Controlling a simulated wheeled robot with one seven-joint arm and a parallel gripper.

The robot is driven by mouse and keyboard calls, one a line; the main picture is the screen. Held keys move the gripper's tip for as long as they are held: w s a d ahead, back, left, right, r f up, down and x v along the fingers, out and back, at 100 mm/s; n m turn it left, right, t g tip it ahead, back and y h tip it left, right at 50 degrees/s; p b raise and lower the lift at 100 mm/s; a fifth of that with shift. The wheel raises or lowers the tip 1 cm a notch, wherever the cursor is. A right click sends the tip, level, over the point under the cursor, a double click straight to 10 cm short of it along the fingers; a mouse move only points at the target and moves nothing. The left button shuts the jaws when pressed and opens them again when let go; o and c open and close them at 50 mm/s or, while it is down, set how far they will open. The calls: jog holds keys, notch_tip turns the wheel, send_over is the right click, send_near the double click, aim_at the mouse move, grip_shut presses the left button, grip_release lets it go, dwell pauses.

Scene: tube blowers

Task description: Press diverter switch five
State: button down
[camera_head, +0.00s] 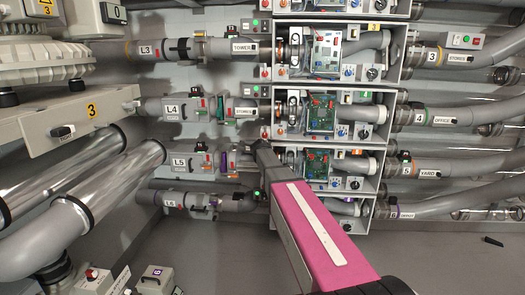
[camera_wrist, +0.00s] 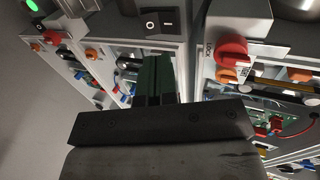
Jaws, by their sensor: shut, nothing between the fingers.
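The fifth-row bay (camera_head: 350,183) stands in the middle rack, in line with the L5 pipe on the left and the YARD pipe on the right. My gripper (camera_head: 262,148) reaches up to the left front edge of this bay and hides part of it. In the wrist view my gripper fingers (camera_wrist: 160,80) are together and empty. A black rocker switch (camera_wrist: 158,22) marked with a circle and a bar is just beyond the fingertips. I cannot read a number on it, and I cannot tell whether the fingers touch its panel.
An orange-red knob (camera_wrist: 232,50) sticks out right of the fingers in the wrist view. Another red knob (camera_wrist: 51,37) and a green light (camera_wrist: 32,5) are at the upper left. More open bays with circuit boards (camera_head: 320,113) are stacked above. Pipes (camera_head: 195,164) run close on the left.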

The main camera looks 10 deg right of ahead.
jog(key=v, duration=0.6)
jog(key=shift+s+a+f, duration=0.1)
jog(key=shift+s+f, duration=0.1)
jog(key=shift+f, duration=0.6)
jog(key=shift+w, duration=0.1)
jog(key=x, duration=1.3)
jog(key=shift+w+f, duration=0.2)
jog(key=shift+w, duration=0.15)
